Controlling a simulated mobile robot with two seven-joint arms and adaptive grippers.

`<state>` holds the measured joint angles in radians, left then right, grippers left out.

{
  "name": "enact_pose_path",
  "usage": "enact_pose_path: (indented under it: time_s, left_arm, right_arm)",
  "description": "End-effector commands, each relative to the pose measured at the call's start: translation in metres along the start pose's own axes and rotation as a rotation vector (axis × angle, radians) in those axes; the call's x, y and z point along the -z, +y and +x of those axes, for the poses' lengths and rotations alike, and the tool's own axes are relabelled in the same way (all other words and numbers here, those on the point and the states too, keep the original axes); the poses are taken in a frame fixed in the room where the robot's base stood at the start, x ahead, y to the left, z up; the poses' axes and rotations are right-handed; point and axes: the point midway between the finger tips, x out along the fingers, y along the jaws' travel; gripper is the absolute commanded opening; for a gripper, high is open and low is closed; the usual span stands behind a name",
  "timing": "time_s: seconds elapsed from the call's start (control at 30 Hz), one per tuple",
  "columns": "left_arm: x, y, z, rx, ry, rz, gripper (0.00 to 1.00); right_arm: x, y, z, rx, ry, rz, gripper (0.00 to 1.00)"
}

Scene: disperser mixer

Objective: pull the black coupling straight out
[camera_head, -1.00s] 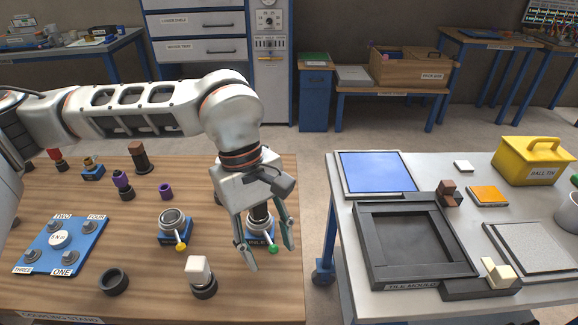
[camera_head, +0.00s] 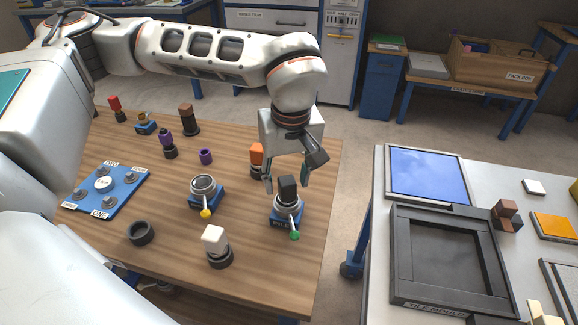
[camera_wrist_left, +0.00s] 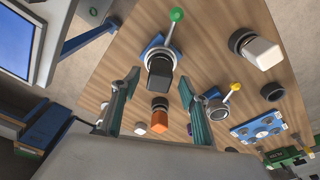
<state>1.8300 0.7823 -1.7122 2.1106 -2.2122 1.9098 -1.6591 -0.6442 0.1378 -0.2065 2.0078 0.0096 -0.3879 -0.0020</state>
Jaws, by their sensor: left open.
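The black coupling (camera_head: 288,189) stands upright in a grey ring on a blue base (camera_head: 283,218) with a green-tipped lever (camera_head: 294,234). It also shows in the left wrist view (camera_wrist_left: 159,75). My left gripper (camera_head: 287,187) is open above the table, with its fingers to either side of and around the coupling's top in the head view. In the left wrist view the open fingers (camera_wrist_left: 156,105) point toward the coupling, which appears between and just beyond them. Contact cannot be told. My right gripper is not in view.
An orange-topped coupling (camera_head: 257,155) stands close behind the left gripper. A ring socket with a yellow-tipped lever (camera_head: 203,187) and a white-topped coupling (camera_head: 215,242) stand to the left. A blue plate with several posts (camera_head: 105,190) lies farther left.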

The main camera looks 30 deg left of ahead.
Motion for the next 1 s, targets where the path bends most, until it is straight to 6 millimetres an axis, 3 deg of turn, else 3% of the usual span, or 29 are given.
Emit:
enact_pose_path:
  time_s: [0.2,0.5,0.7,0.77,0.8,0.87,1.0]
  left_arm:
    - [0.0,0.0,0.018,0.0,-0.001,0.0,0.44]
    - [0.0,0.0,0.019,-0.001,0.0,0.0,0.44]
    - [0.0,0.0,0.019,-0.001,0.0,0.0,0.0]
    - [0.0,0.0,0.019,-0.001,0.0,0.0,0.0]
    - [0.0,0.0,0.019,-0.001,0.0,0.0,0.14]
    - [0.0,0.0,0.019,-0.001,0.0,0.0,0.0]
    - [0.0,0.001,0.018,-0.002,0.001,0.0,0.0]
  right_arm:
    - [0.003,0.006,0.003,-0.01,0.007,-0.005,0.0]
    - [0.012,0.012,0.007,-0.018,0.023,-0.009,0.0]
    - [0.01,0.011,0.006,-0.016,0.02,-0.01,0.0]
    - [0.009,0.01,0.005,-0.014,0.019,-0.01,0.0]
    - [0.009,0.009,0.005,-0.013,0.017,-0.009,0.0]
    - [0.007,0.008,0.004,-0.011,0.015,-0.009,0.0]
    - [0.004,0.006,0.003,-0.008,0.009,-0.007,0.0]
